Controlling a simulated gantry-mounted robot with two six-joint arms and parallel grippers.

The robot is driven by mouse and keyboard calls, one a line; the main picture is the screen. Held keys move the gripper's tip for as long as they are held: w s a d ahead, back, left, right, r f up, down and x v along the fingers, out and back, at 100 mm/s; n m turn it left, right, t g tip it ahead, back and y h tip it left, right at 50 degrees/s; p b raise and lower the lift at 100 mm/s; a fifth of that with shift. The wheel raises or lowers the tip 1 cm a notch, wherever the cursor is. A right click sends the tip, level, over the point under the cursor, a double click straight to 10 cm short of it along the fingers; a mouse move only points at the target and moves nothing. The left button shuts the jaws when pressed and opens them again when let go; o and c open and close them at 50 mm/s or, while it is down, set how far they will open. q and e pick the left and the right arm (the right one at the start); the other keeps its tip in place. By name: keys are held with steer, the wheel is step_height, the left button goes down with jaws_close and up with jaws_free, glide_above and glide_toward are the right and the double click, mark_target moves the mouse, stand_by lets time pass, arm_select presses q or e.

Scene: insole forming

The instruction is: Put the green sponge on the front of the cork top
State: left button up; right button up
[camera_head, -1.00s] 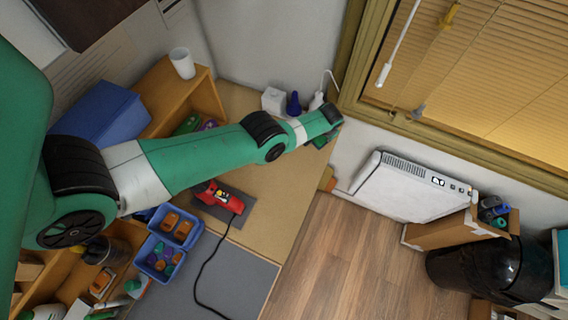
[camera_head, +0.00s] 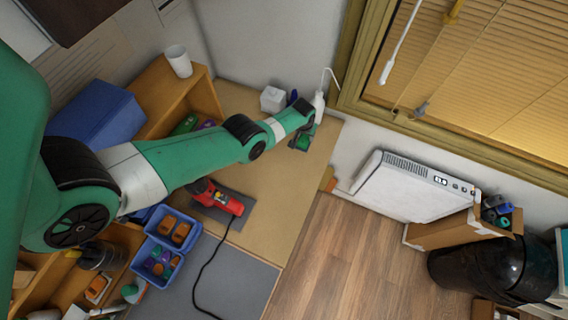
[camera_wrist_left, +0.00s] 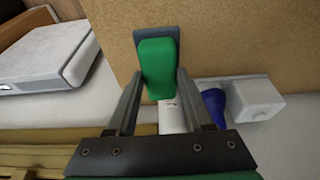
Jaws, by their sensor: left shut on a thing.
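The green sponge (camera_wrist_left: 160,65) is between the two fingers of my left gripper (camera_wrist_left: 160,80) in the left wrist view, and the gripper is shut on it. A dark grey flat piece (camera_wrist_left: 156,32) shows behind the sponge; I cannot tell whether it is part of it. In the head view the green sponge (camera_head: 303,142) shows at the end of my left arm, over the tan cork top (camera_head: 268,150) near its right end. I cannot tell whether the sponge touches the cork. My right gripper is not in view.
A white bottle (camera_head: 318,105), a blue bottle (camera_wrist_left: 213,105) and a white box (camera_head: 273,99) stand close to the gripper by the wall. A red tool (camera_head: 222,198) with a black cable lies on the bench. A white heater (camera_head: 405,187) stands beyond the bench edge.

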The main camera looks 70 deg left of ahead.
mark_target(303, 141)
arm_select(q)
steer(key=shift+f, duration=0.1)
step_height(303, 141, down, 8)
steer(key=b, duration=0.8)
steer(key=shift+f, duration=0.1)
jaws_close()
steer(key=o, duration=1.2)
jaws_free()
steer(key=shift+r, duration=0.25)
steer(key=p+v, duration=1.2)
steer(key=p, duration=0.3)
steer(key=shift+f, duration=0.1)
